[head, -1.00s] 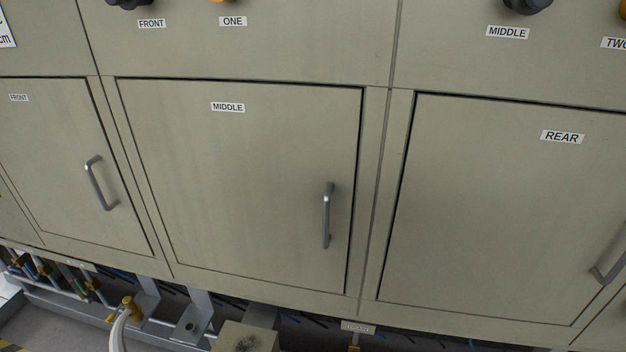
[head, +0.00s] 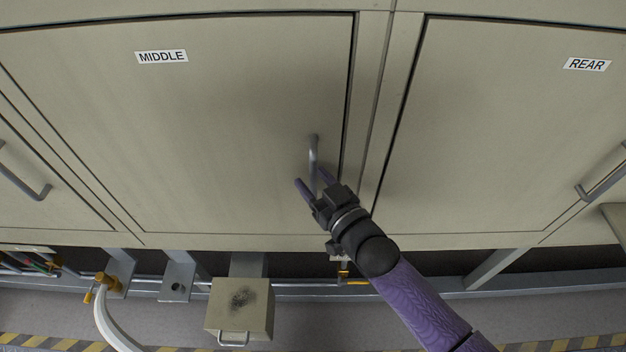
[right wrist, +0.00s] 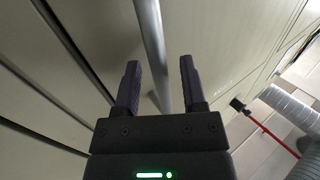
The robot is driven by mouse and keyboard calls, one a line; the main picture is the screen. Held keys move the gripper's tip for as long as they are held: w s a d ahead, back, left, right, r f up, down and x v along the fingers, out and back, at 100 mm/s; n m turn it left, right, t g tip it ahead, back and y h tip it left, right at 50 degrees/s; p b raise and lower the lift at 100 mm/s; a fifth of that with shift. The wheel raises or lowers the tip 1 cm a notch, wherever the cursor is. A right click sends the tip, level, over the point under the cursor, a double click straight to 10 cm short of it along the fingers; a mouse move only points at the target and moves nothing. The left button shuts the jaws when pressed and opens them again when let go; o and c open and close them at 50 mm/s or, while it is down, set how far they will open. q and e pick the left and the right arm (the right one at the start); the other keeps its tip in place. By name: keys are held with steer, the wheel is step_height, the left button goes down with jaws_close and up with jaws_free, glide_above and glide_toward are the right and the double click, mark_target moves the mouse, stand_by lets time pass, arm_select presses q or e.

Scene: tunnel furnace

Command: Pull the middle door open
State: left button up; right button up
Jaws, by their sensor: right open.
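The middle door (head: 200,130) is a beige panel with a "MIDDLE" label, and it looks shut in its frame. Its grey bar handle (head: 313,152) stands upright near the door's right edge. My right gripper (head: 312,183) is at the lower part of this handle with its fingers spread. In the right wrist view the handle bar (right wrist: 152,50) runs between the two dark fingers of the gripper (right wrist: 160,85), nearer the right finger. The fingers are open and not closed on it. My left gripper is not in view.
The rear door (head: 510,130) is to the right, with its own handle (head: 602,182). The front door's handle (head: 25,172) is at the left edge. Below are a small beige box (head: 240,308), a white hose (head: 110,325) with a brass fitting, and pipes. Floor shows beneath.

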steer(key=shift+w+a, duration=0.15)
steer(key=shift+w, duration=0.05)
jaws_close()
stand_by(1.4)
